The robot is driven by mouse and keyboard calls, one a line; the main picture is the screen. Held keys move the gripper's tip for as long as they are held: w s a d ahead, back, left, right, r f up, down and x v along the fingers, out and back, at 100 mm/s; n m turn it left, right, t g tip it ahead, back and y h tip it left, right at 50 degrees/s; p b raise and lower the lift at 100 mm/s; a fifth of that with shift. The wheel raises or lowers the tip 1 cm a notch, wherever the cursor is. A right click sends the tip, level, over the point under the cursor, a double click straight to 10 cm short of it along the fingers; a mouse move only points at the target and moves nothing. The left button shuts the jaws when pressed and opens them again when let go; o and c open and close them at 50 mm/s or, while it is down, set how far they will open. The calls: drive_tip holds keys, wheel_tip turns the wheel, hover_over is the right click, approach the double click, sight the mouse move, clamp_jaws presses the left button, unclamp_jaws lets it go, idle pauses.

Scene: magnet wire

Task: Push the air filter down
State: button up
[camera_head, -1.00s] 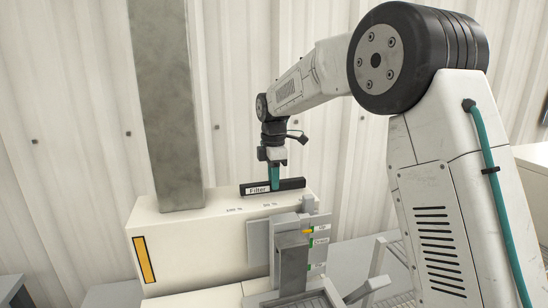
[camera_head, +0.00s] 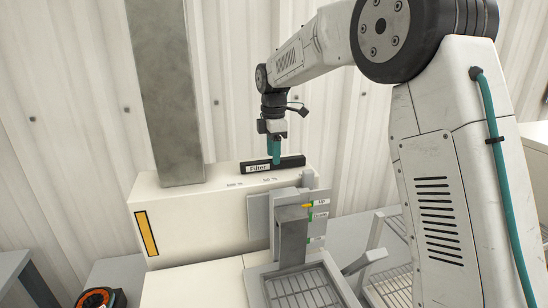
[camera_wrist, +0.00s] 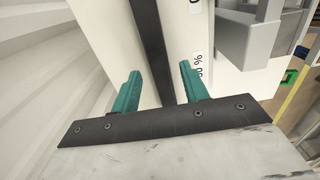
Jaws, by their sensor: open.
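The air filter (camera_head: 290,163) is a black bar with a white "Filter" label. It sits at the top of the cream machine housing (camera_head: 200,225), near its back right; how deep it sits is hard to tell. My gripper (camera_head: 275,160) points down at the filter, its teal fingers overlapping the bar in the head view. In the wrist view, the filter shows as a dark strip (camera_wrist: 150,45) running between the two open teal fingers of my gripper (camera_wrist: 160,82). There is a visible gap on each side of the strip.
A grey metal column (camera_head: 165,90) rises left of the filter. A grey bracket with a yellow pointer (camera_head: 307,206) and a grated tray (camera_head: 303,288) stand in front. An orange and black round object (camera_head: 97,298) lies at lower left.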

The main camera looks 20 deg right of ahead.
wheel_tip(320, 180, up, 6)
drive_tip(key=shift+f, duration=0.15)
idle(0.3)
drive_tip(key=shift+f+m, duration=0.1)
drive_tip(key=shift+m, duration=0.7)
drive_tip(key=s+f+m, duration=0.2)
drive_tip(key=f, duration=0.1)
drive_tip(key=shift+s+d+m+g, duration=0.15)
drive_tip(key=shift+s+m+g, duration=0.25)
drive_tip(key=s, duration=0.1)
drive_tip(key=s+m, duration=0.1)
drive_tip(key=shift+s+d+m, duration=0.25)
drive_tip(key=shift+s+m, duration=0.05)
drive_tip(key=shift+s, duration=0.1)
drive_tip(key=s+d+m, duration=0.2)
drive_tip(key=s+m, duration=0.2)
drive_tip(key=s, duration=0.8)
drive_tip(key=s+d+m+t, duration=0.1)
drive_tip(key=s+m, duration=0.3)
drive_tip(key=s, duration=0.9)
drive_tip(key=s+d+m+t, duration=0.1)
drive_tip(key=s+m, duration=0.3)
drive_tip(key=s, duration=0.9)
drive_tip(key=shift+s+d+f, duration=0.2)
drive_tip(key=shift+d+f, duration=0.2)
drive_tip(key=shift+d, duration=0.4)
